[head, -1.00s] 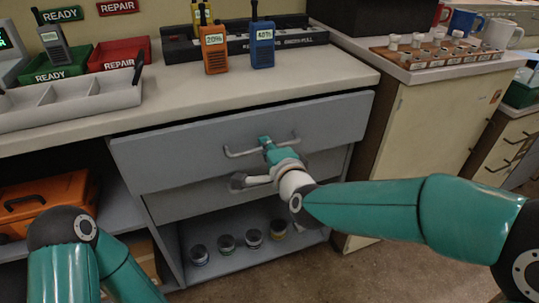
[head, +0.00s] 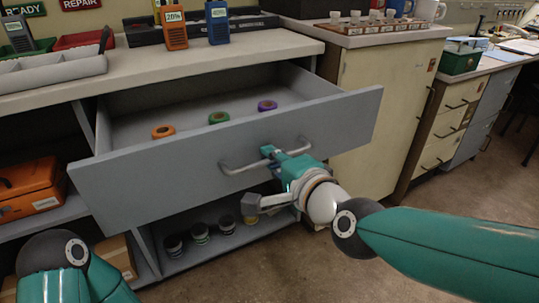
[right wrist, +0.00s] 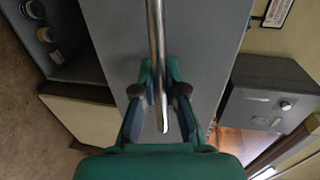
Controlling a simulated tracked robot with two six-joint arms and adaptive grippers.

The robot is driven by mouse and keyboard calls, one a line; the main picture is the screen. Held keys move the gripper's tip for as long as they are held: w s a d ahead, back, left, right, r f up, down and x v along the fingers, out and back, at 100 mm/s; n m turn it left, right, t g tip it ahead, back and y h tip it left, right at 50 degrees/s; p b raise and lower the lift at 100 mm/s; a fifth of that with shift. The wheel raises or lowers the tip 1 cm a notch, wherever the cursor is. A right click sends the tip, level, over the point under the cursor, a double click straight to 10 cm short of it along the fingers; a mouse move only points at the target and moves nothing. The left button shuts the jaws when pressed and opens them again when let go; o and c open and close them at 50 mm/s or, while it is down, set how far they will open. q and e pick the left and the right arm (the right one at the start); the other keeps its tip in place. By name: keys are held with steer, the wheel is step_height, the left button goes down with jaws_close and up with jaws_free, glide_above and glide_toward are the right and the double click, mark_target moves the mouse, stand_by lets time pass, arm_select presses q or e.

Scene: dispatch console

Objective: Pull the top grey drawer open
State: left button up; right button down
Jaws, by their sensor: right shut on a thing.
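The top grey drawer (head: 225,165) is pulled well out of the console in the head view. Inside it lie an orange ring (head: 163,131), a green ring (head: 219,117) and a purple ring (head: 267,105). My right gripper (head: 270,152) is at the drawer's bar handle (head: 240,164), with its fingers shut on the bar. In the right wrist view the handle (right wrist: 155,50) runs between the two fingers (right wrist: 160,92). My left gripper is out of view; only part of my left arm shows at the lower left.
Radios, an orange one (head: 173,27) and a blue one (head: 217,22), stand on the counter above. Several small jars (head: 200,233) sit on the shelf below. An orange case (head: 28,188) is at the left. Bare floor lies in front.

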steer(key=shift+s+d+f, duration=0.1)
steer(key=shift+s+d, duration=0.05)
steer(key=shift+s, duration=0.3)
steer(key=shift+s+d+f, duration=0.1)
steer(key=shift+s, duration=0.3)
steer(key=c, duration=1.4)
jaws_free()
steer(key=shift+o, duration=1)
steer(key=shift+r, duration=0.1)
steer(key=shift+d, duration=0.1)
steer(key=v, duration=1.2)
